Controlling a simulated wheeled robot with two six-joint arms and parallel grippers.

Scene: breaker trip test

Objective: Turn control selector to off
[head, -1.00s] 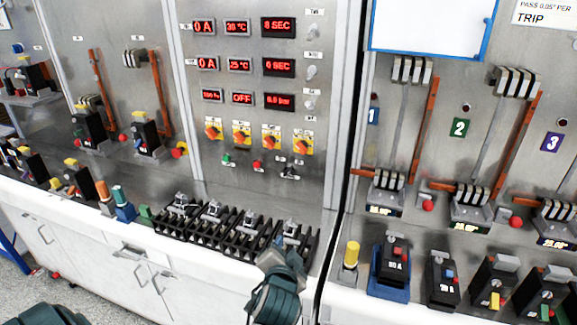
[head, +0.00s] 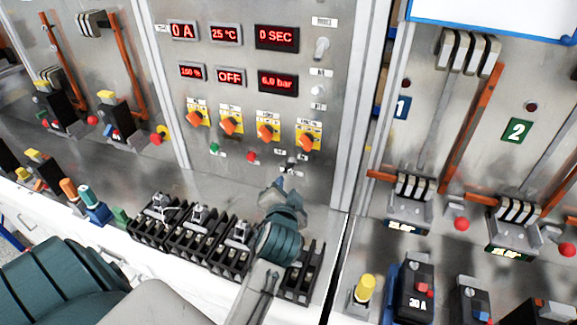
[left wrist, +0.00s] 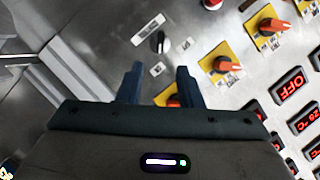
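A small black selector knob (left wrist: 158,42) with a pale pointer is on the grey metal panel in the left wrist view, beside a white label. It lies just beyond and between my fingertips, apart from them. In the head view my left gripper (head: 282,182) reaches the lower part of the panel, below the orange knobs, and partly hides the knob there. The left wrist view shows my left gripper (left wrist: 160,75) open and empty, with both dark blue fingers pointing at the panel. The selector's lettering is too small to read. My right gripper is not in view.
Several orange rotary knobs (head: 266,132) on yellow plates sit close above my left gripper. A green button (head: 214,148) and a red button (head: 251,157) are to its left. Black clamp-topped blocks (head: 198,222) line the bench under the arm. Red displays (head: 277,82) are higher up.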

